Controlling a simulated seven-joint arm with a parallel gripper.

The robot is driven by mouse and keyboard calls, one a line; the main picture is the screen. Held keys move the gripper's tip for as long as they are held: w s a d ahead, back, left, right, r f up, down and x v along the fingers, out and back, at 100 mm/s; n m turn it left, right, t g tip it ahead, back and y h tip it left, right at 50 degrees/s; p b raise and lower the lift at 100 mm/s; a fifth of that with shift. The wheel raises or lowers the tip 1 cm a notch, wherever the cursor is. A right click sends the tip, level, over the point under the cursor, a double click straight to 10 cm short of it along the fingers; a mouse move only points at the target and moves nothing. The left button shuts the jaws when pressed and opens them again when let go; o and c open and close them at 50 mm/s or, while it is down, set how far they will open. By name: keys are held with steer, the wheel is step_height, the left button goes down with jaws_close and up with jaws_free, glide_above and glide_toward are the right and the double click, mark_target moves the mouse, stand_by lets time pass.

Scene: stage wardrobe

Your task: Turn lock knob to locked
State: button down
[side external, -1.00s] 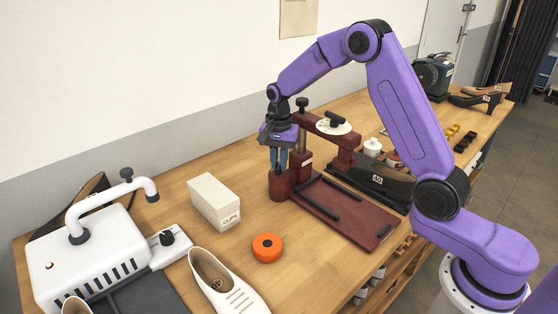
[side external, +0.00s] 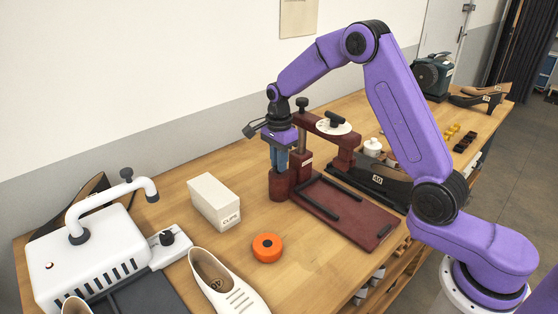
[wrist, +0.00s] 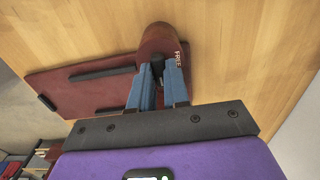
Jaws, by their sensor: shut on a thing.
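A dark red machine with a flat bed (side external: 345,212) stands on the bench. At its left front corner is a short round red post (side external: 281,190), which shows in the wrist view (wrist: 160,38) with white "FREE" lettering on its top edge. A dark lock knob (wrist: 157,64) sits on the post, mostly hidden between my fingers. My gripper (side external: 279,168) points straight down over the post, its blue fingers (wrist: 158,80) shut on the knob from both sides. The knob's pointer and any "locked" mark are hidden.
A white box marked "CLIPS" (side external: 214,202) stands to the left of the post. An orange ring (side external: 267,247) and a cream shoe (side external: 225,284) lie in front. The machine's red arm with a white disc (side external: 334,127) rises close on the right. A white appliance (side external: 85,262) fills the left end.

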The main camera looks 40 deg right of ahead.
stand_by(0.3)
steer(key=c, duration=1.1)
jaws_free()
steer(key=shift+r, duration=0.15)
step_height(320, 180, up, 17)
steer(key=shift+r, duration=0.1)
